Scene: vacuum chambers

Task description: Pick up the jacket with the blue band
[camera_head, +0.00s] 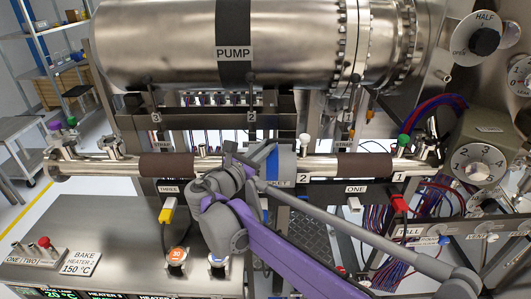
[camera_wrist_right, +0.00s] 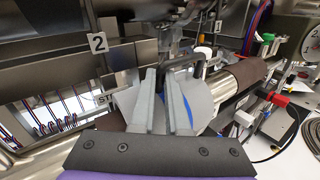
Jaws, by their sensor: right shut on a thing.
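The jacket with the blue band is a light grey sleeve (camera_head: 286,163) with a blue stripe, in the middle of the head view along the horizontal pipe (camera_head: 320,166). My right gripper (camera_head: 234,154) is at its left side and partly covers it. In the right wrist view my right gripper (camera_wrist_right: 166,78) is shut on the jacket (camera_wrist_right: 197,101), whose grey curved sides and blue stripe show around the fingers. I cannot tell whether the jacket is clear of the pipe. My left gripper is not in view.
Brown jackets (camera_head: 166,165) (camera_head: 365,166) wrap the pipe on either side. The large pump cylinder (camera_head: 165,45) hangs above. Yellow (camera_head: 168,209) and red (camera_head: 399,203) plugs hang below the pipe. A bench with a bake heater sign (camera_head: 82,262) stands lower left.

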